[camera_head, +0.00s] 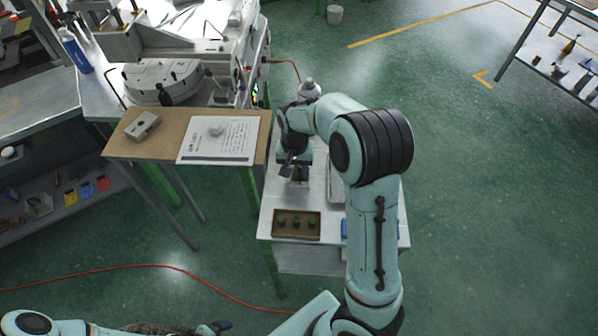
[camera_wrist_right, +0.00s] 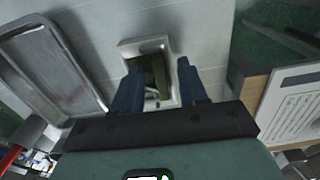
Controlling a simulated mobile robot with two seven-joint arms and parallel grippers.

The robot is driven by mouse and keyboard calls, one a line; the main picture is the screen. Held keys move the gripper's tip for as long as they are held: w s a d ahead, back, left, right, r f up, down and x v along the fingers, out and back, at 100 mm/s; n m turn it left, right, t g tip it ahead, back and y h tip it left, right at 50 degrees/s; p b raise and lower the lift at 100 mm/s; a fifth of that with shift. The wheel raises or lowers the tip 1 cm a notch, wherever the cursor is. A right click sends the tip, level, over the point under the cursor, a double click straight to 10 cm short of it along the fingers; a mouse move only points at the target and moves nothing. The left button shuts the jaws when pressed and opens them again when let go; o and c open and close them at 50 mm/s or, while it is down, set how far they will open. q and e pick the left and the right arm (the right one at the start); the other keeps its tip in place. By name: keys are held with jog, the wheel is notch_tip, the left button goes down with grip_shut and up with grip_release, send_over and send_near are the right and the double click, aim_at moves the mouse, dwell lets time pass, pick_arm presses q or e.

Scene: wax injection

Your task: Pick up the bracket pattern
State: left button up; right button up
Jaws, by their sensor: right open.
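A dark green piece (camera_wrist_right: 150,75), which looks like the bracket pattern, sits within a pale square holder (camera_wrist_right: 128,47) on the white cart top in the right wrist view. My right gripper (camera_wrist_right: 158,66) is open, its two blue fingers spread apart with the green piece between and beyond their tips. In the head view my right gripper (camera_head: 293,170) points down over the cart, and its fingers largely hide the piece there. Contact cannot be told. My left gripper (camera_head: 215,327) barely shows at the bottom edge.
A brown tray (camera_head: 262,224) with several green pieces stands at the cart's front. A metal tray (camera_wrist_right: 62,65) lies beside the holder. A wooden table (camera_head: 122,148) with a printed sheet (camera_head: 215,151) stands left of the cart. A red hose (camera_head: 160,266) crosses the floor.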

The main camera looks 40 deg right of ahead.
jog(key=shift+s, duration=0.1)
grip_shut()
jog(key=shift+r, duration=0.1)
